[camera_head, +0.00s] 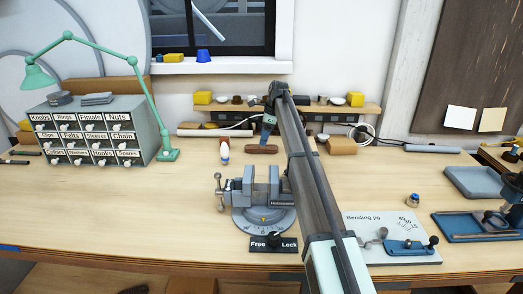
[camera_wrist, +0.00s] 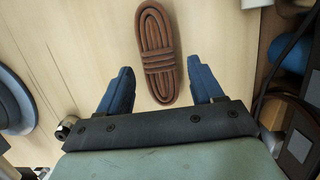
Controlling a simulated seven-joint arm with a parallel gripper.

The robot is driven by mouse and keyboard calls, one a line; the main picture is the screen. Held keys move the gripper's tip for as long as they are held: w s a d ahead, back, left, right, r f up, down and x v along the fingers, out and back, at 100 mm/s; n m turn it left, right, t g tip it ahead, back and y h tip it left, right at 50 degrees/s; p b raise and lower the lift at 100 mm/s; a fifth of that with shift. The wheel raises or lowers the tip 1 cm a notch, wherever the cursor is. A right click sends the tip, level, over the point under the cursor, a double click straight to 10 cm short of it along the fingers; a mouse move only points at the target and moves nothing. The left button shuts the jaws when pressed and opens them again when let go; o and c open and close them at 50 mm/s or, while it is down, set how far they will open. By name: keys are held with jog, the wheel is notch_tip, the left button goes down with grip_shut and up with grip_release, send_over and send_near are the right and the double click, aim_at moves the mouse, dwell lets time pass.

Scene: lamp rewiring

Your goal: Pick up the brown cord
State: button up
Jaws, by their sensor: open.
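The brown cord (camera_wrist: 157,52) is a coiled, bound bundle lying on the wooden table. In the wrist view it lies ahead of my gripper (camera_wrist: 160,85), roughly centred, with its near end between the lines of the two blue fingers. The fingers are apart, with nothing held between them. In the head view the brown cord (camera_head: 261,149) lies toward the back of the table. My gripper (camera_head: 268,130) is just behind and above it there, partly hidden by my own arm.
A grey vise (camera_head: 262,190) stands in front of the cord. A small white-and-orange bottle (camera_head: 224,151) stands left of it. A drawer cabinet (camera_head: 95,130) and green lamp (camera_head: 165,120) are at left. A cardboard box (camera_head: 342,145) sits right of the cord.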

aim_at(262, 149)
jog(key=x, duration=0.4)
jog(key=shift+s+d+f, duration=0.15)
jog(key=shift+d+f, duration=0.05)
jog(key=shift+f, duration=0.1)
jog(key=c, duration=1.2)
